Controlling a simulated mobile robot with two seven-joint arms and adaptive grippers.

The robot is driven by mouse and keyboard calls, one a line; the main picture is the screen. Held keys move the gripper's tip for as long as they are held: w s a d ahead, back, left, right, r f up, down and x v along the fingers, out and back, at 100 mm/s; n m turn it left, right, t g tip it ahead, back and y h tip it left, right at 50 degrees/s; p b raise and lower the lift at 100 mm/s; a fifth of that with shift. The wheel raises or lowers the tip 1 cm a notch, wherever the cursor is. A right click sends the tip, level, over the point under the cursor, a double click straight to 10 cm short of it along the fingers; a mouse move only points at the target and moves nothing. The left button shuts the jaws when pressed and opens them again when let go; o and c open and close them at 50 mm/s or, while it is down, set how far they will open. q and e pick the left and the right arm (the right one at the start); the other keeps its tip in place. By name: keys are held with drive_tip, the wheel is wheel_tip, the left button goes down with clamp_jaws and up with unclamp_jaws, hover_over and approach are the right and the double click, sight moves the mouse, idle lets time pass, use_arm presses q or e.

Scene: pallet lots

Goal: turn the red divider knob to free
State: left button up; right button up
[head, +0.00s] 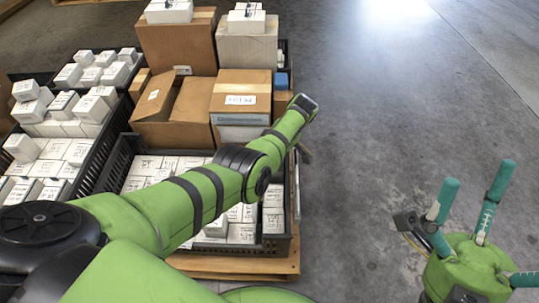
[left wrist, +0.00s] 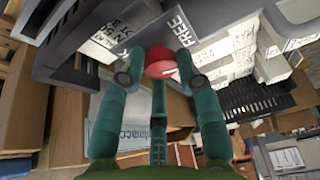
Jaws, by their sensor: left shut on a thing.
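The red divider knob (left wrist: 158,62) shows near the middle of the left wrist view, with a pale mark on its lower right side. A grey panel beside it carries a label (left wrist: 177,30) reading FREE, up and to the right of the knob. My left gripper (left wrist: 160,82) has its teal fingers around the knob and is shut on it. In the head view my left arm reaches over the crates, and its fingers and the knob are hidden. My right gripper (head: 478,178) is at the lower right, fingers spread and empty, over bare floor.
A black crate (head: 273,243) of white boxes stands on a wooden pallet (head: 240,264) beneath my left arm. More black crates (head: 107,147) of white boxes are at the left. The concrete floor (head: 400,110) at the right is clear.

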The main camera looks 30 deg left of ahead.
use_arm(q)
drive_tip(key=shift+w+r, duration=0.15)
drive_tip(key=shift+r, duration=0.05)
drive_tip(key=o, duration=1.1)
drive_tip(key=shift+f, duration=0.1)
drive_tip(key=shift+d, duration=0.1)
drive_tip(key=v, duration=1.2)
